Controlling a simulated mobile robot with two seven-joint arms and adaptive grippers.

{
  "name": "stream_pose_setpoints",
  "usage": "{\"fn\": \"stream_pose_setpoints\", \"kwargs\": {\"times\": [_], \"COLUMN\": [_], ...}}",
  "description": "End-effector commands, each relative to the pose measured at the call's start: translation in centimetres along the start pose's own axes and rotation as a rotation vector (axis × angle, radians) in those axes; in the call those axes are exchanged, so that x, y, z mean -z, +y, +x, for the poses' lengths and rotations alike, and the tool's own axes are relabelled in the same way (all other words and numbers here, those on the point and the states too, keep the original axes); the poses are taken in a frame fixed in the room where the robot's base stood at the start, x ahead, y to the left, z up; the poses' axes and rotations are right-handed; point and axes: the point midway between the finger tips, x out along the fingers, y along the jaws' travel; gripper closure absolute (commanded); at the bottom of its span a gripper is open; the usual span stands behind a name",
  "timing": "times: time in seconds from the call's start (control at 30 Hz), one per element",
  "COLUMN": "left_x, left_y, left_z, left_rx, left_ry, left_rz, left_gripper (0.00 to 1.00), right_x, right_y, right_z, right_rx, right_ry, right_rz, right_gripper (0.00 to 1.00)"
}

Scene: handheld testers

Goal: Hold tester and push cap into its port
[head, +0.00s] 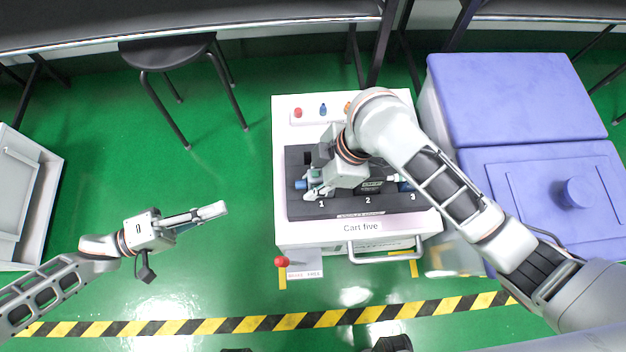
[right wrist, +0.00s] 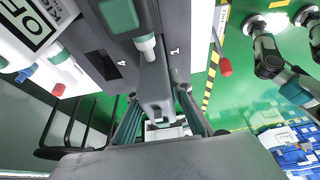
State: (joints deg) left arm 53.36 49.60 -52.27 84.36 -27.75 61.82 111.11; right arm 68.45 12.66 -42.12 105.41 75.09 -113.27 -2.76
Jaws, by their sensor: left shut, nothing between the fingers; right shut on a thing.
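The dark tray (head: 350,209) on the cart has places numbered 1, 2 and 3 in the head view. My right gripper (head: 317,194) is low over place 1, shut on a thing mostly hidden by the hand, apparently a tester. A blue piece (head: 300,185) shows just left of its fingers; I cannot tell whether it is a cap. In the right wrist view, a dark and green tester part (right wrist: 122,17) with a pale tip (right wrist: 147,44) lies ahead of the fingers. My left gripper (head: 222,209) is shut and empty, over the floor left of the cart.
The white cart (head: 290,234) has a red and a blue knob (head: 323,109) at its back and a front handle (head: 385,257). A stool (head: 168,52) stands behind left. Blue-lidded bins (head: 520,95) stand right. The floor between left gripper and cart is clear.

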Motion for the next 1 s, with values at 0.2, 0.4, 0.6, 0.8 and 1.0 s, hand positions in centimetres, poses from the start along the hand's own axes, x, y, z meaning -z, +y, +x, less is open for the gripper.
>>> {"fn": "stream_pose_setpoints", "kwargs": {"times": [0.2,0.4,0.6,0.8,1.0], "left_x": [0.0,0.0,0.0,0.0,0.0], "left_y": [0.0,0.0,0.0,0.0,0.0], "left_z": [0.0,0.0,0.0,0.0,0.0], "left_rx": [0.001,0.001,0.001,0.001,0.001], "left_ry": [0.000,0.000,0.000,0.000,0.000], "left_rz": [0.000,0.000,0.000,0.000,0.000], "left_gripper": [1.00,1.00,1.00,1.00,1.00], "right_x": [0.0,0.0,0.0,-0.1,-0.1], "right_y": [0.0,0.0,0.1,0.2,0.2], "right_z": [0.0,0.0,-1.6,-5.6,-9.4], "right_rx": [0.000,0.000,-0.004,-0.007,-0.006], "right_ry": [0.000,0.000,0.000,-0.003,-0.003], "right_rz": [0.000,0.000,-0.002,-0.003,-0.004], "right_gripper": [0.60,0.60,0.60,0.60,0.60]}}
